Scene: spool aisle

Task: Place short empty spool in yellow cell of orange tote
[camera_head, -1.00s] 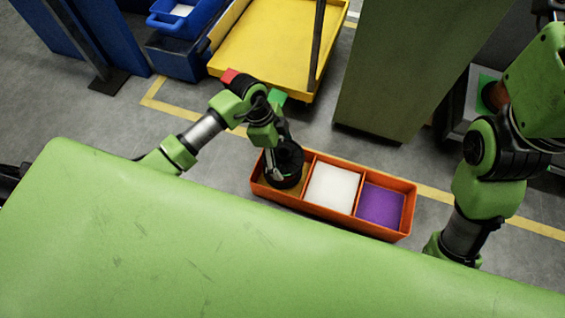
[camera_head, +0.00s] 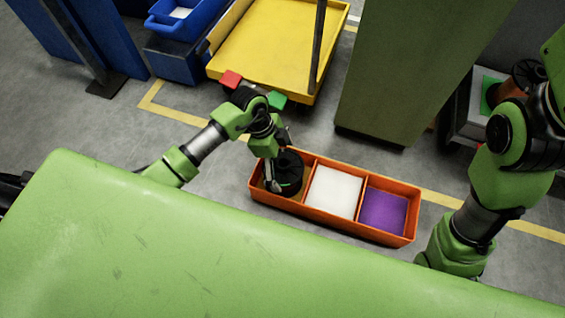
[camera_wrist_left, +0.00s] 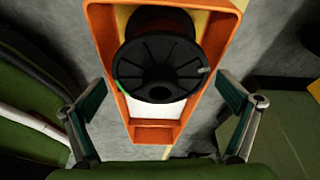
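The orange tote (camera_head: 337,217) lies beyond my green body, with a yellow cell (camera_head: 262,184) at left, a white cell in the middle and a purple one at right. The short black spool (camera_head: 291,170) sits in the yellow cell and hides most of its floor. In the left wrist view the spool (camera_wrist_left: 160,68) is seen end-on, with strips of yellow beside it. My left gripper (camera_head: 277,180) is at the spool; in the wrist view its fingers (camera_wrist_left: 162,95) are wide apart, with gaps to the flange. My right gripper is out of view.
A yellow cart (camera_head: 270,45) with red and green corners stands behind the tote, blue bins (camera_head: 182,20) at its left. A green cabinet (camera_head: 405,70) stands behind right. A cart with a copper-coloured spool (camera_head: 508,90) is at far right. Grey floor is clear around the tote.

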